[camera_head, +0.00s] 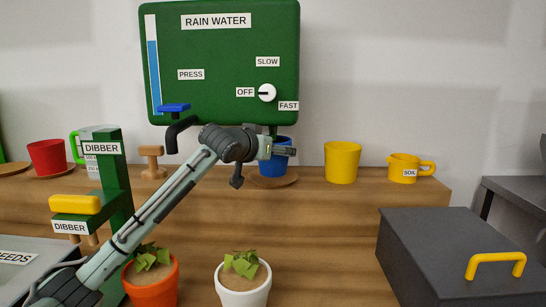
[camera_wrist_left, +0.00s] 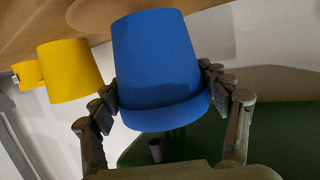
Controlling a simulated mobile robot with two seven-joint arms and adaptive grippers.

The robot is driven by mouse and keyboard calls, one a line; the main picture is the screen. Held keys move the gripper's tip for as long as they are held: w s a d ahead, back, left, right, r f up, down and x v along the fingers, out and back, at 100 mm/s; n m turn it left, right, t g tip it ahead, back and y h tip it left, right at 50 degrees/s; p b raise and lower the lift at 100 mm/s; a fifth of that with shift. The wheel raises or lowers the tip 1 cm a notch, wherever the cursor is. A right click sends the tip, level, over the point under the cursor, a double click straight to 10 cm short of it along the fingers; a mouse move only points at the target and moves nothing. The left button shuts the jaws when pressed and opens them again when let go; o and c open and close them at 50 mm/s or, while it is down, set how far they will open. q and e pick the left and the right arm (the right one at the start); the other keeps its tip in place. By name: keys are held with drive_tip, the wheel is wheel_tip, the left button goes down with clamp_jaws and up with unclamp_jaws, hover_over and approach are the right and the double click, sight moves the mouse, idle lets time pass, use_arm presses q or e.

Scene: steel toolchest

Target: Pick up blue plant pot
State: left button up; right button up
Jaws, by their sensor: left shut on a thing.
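The blue plant pot (camera_head: 271,164) is on or just above a brown saucer (camera_head: 274,183) at the back of the wooden bench. I cannot tell whether they touch. My left gripper (camera_head: 281,148) reaches it from the left, below the green rain water tank (camera_head: 222,60), and hides part of its rim. In the left wrist view the blue pot (camera_wrist_left: 158,60) fills the space between the two fingers, which are shut on it near its rim. The saucer (camera_wrist_left: 95,14) shows behind its base. My right gripper is not in view.
A yellow pot (camera_head: 342,163) and a yellow soil cup (camera_head: 403,170) stand to the right of the blue pot. A white pot (camera_head: 243,288) and an orange pot (camera_head: 150,284) with plants stand in front. The green dibber stand (camera_head: 114,185) is left, a dark box (camera_head: 445,250) right.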

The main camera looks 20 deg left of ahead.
use_arm(q)
wheel_tip(320, 180, up, 2)
drive_tip(key=shift+s+r, duration=0.1)
drive_tip(key=shift+s, duration=0.05)
drive_tip(key=s+a, duration=0.2)
drive_tip(key=s, duration=1.5)
drive_tip(key=shift+s, duration=0.3)
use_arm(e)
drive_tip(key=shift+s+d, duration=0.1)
